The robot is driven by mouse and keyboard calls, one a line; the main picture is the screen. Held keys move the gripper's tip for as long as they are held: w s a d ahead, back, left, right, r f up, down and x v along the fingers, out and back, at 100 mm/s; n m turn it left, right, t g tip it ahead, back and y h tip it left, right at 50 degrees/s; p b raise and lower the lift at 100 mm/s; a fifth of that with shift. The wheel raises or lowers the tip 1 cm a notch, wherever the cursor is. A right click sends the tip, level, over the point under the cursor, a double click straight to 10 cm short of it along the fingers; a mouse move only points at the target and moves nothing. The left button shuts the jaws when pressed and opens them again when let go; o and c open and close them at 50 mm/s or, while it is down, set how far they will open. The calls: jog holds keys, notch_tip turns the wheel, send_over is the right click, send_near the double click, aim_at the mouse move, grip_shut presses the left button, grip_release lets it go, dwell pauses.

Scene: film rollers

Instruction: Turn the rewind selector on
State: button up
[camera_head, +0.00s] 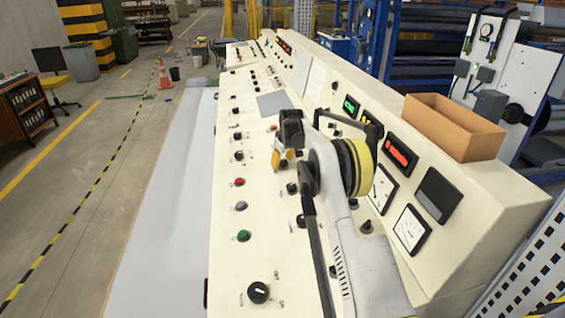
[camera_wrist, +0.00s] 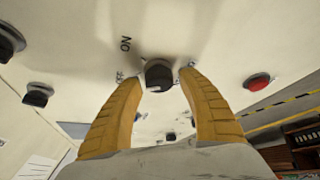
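My gripper (camera_head: 282,161) is over the sloped cream panel in the head view. In the wrist view its two yellow fingers (camera_wrist: 159,80) are spread on either side of a black selector knob (camera_wrist: 158,73), with a narrow gap visible on each side. "ON" (camera_wrist: 125,43) and "OFF" (camera_wrist: 119,77) are printed beside this knob. No label naming it as the rewind selector is readable. In the head view the gripper hides the knob, so its exact setting is hard to tell.
A red button (camera_wrist: 257,82) and other black knobs (camera_wrist: 38,94) are near the fingers. The cream console (camera_head: 225,210) carries several knobs and buttons. An open cardboard box (camera_head: 455,126) sits on its upper ledge, above gauges and displays. The floor to the left is mostly clear.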

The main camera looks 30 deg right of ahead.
jog(key=c, duration=0.8)
jog(key=shift+m, duration=0.4)
jog(key=m+h, duration=0.2)
jog(key=m, duration=0.2)
jog(key=shift+m+h+p, duration=0.3)
jog(key=shift+h+p, duration=0.1)
jog(key=m+h, duration=0.1)
jog(key=m, duration=0.2)
jog(key=m+g+h, duration=0.1)
jog(key=m, duration=0.2)
jog(key=shift+m+g+h+p, duration=0.3)
jog(key=shift+h, duration=0.1)
jog(key=shift+s, duration=0.1)
jog(key=o, duration=1.2)
jog(key=shift+d, duration=0.1)
